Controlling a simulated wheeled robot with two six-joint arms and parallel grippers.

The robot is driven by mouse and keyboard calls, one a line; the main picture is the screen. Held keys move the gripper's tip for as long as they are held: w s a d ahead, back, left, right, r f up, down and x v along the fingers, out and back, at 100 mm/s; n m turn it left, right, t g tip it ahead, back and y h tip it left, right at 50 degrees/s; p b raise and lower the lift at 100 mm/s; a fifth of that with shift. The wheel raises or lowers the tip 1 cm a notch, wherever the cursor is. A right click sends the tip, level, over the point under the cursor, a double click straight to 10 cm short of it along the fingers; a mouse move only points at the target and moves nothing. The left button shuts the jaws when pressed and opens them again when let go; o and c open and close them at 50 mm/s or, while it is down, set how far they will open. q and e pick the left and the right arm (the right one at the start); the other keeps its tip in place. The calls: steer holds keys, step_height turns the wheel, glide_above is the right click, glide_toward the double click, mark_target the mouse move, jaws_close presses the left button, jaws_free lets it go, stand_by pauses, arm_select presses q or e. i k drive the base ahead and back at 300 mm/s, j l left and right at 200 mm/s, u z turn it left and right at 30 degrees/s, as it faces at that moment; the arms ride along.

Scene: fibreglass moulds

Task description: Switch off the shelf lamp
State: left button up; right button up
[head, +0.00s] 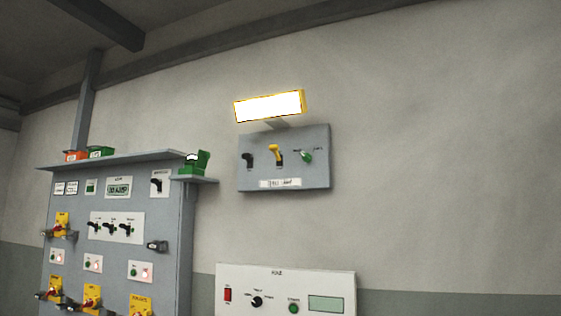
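A lit lamp (270,106) with a bright white face and yellow frame is mounted on the wall, just above a grey switch box (319,165). I cannot tell which lever belongs to the lamp. Neither of my grippers is in view.
A large grey cabinet (180,225) with several switches stands at left. Orange (76,156) and green (101,152) items sit on its top; a green object (196,163) sits on a small side ledge. A white panel (286,280) with knobs is below. The right wall is bare.

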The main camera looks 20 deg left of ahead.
mark_target(247, 156)
steer(key=i+j+z, duration=0.1)
steer(key=j, duration=0.3)
steer(key=i+j+z, duration=0.1)
steer(key=j, duration=0.35)
steer(key=i+j, duration=0.25)
steer(key=j, duration=0.2)
steer(key=i+j+z, duration=0.15)
steer(key=j, duration=0.25)
steer(key=i+j+z, duration=0.1)
steer(key=j, duration=0.35)
